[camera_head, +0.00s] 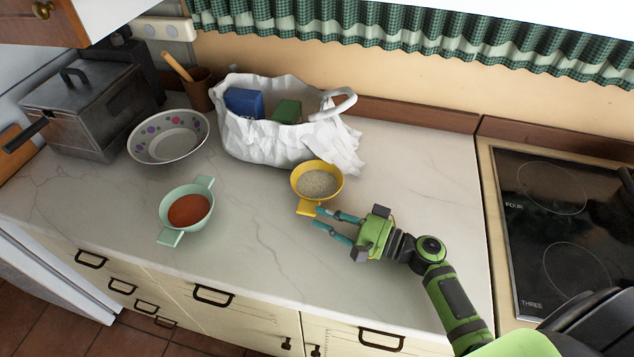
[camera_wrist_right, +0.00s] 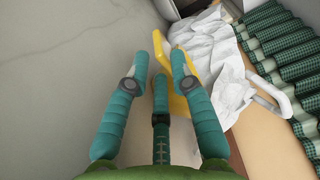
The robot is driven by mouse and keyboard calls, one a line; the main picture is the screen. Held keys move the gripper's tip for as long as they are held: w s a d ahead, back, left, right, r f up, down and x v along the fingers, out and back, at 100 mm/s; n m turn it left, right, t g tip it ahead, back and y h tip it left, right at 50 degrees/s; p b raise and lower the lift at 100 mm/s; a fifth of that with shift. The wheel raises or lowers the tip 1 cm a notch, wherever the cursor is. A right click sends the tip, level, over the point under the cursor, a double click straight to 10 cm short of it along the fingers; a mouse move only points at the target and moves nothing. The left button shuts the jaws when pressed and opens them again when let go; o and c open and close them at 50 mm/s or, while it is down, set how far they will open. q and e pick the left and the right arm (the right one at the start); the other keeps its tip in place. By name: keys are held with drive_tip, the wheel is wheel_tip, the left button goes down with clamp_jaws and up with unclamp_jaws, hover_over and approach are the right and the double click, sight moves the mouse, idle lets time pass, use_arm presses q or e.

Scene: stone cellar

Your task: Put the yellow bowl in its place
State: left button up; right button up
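The yellow bowl (camera_head: 296,184) stands upright on the marble counter, filled with pale grains. One flat handle points to the front, towards my right gripper (camera_head: 319,218). My right gripper reaches in from the lower right, its fingers spread, with the tips at the handle's right edge. In the right wrist view the yellow of the bowl (camera_wrist_right: 189,62) shows between and behind the fingers of the gripper (camera_wrist_right: 160,68), partly hidden by them. I cannot tell whether they touch. My left gripper is not in view.
A mint bowl (camera_head: 171,219) with red contents stands to the left. A dotted bowl (camera_head: 150,153), a metal pot (camera_head: 90,105), a wooden utensil holder (camera_head: 197,92) and a white bag (camera_head: 260,145) stand behind. A black hob (camera_head: 560,220) is at right. The front middle counter is clear.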

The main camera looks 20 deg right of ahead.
sight(310, 208)
drive_tip(key=p+x, duration=0.1)
drive_tip(key=x, duration=0.3)
drive_tip(key=shift+w+d+r, duration=0.1)
drive_tip(key=shift+w, duration=0.1)
clamp_jaws()
drive_tip(key=shift+r, duration=0.1)
